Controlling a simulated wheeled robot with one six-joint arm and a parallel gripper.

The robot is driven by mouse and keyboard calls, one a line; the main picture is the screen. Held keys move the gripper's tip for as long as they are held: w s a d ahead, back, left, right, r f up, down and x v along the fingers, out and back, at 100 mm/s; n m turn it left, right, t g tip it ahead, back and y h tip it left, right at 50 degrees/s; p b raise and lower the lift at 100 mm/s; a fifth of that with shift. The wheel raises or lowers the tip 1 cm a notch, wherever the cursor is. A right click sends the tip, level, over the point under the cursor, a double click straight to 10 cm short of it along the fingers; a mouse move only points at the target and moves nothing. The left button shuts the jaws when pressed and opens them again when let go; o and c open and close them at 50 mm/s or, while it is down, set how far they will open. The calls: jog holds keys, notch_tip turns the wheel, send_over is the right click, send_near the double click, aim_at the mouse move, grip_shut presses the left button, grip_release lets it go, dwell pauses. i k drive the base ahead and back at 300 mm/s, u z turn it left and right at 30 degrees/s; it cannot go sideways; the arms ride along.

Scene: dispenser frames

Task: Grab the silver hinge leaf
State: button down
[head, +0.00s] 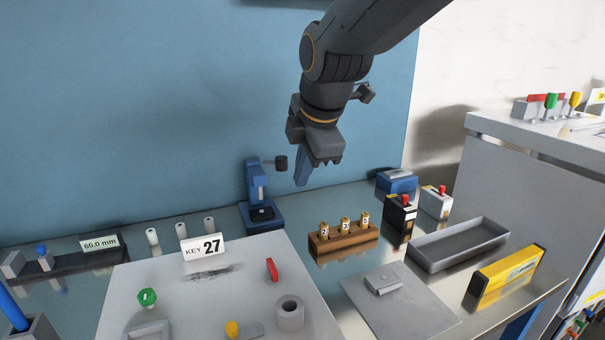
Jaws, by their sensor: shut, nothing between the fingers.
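A small silver-grey piece (384,283) with rounded edges lies on a flat grey plate (412,312) at the front right of the table. It looks most like the hinge leaf, but it is too small to be sure. My gripper (324,162) hangs above the back of the table, high up and well behind the silver-grey piece. It points down, is shut and holds nothing.
A wooden block with brass cylinders (345,238) stands between the plate and the blue wall. A grey tray (458,244) and a yellow box (506,274) lie to the right. A blue press (258,200) stands at the back. A white board (205,300) holds several small parts.

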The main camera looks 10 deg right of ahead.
aim_at(387, 281)
jog(key=k, duration=1)
